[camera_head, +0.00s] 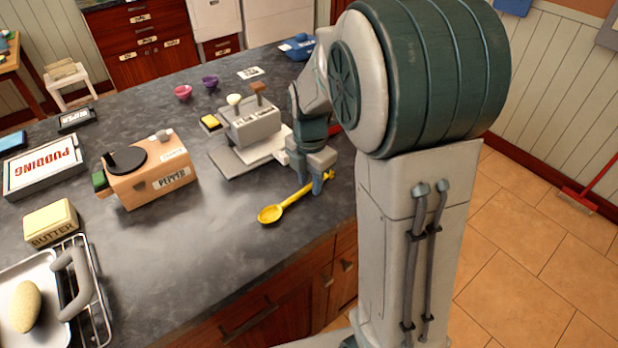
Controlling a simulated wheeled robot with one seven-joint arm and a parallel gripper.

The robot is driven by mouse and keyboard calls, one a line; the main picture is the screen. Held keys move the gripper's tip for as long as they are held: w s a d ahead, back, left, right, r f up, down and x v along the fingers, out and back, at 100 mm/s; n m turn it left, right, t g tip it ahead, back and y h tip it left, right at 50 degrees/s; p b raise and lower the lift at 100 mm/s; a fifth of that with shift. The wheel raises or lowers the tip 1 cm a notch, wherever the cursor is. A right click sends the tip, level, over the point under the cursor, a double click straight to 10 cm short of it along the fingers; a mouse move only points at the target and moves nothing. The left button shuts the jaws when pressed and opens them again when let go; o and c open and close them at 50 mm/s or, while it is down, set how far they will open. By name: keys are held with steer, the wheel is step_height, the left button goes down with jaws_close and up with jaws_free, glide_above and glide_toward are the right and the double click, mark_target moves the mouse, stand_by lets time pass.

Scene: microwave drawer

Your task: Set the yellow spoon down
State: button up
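The yellow spoon (271,214) is at the front right edge of the dark stone counter (230,240). Its bowl points to the lower left and its handle runs up to the right into my gripper (312,185). My gripper points down with its fingers around the handle and looks shut on it. The handle's end shows just past the fingers. The spoon is at or very close to the counter top; I cannot tell whether it touches. The far finger is partly hidden.
A grey machine with two knobs (250,122) stands just behind my gripper. A pepper box (150,172), butter (50,222), a pudding box (44,167) and a wire rack (96,290) are to the left. The counter left of the spoon is clear.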

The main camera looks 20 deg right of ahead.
mark_target(310, 184)
steer(key=shift+f, duration=0.15)
stand_by(0.4)
step_height(310, 184, up, 13)
steer(key=s+f+m+t, duration=0.1)
steer(key=s+f+m, duration=0.1)
steer(key=s+m, duration=0.6)
steer(key=s+f+m+t, duration=0.1)
steer(key=s+f+m, duration=0.2)
steer(key=s+m, duration=0.5)
steer(key=shift+s+d+f+m+t, duration=0.15)
steer(key=shift+d+f+m+t, duration=0.2)
steer(key=shift+m, duration=3.55)
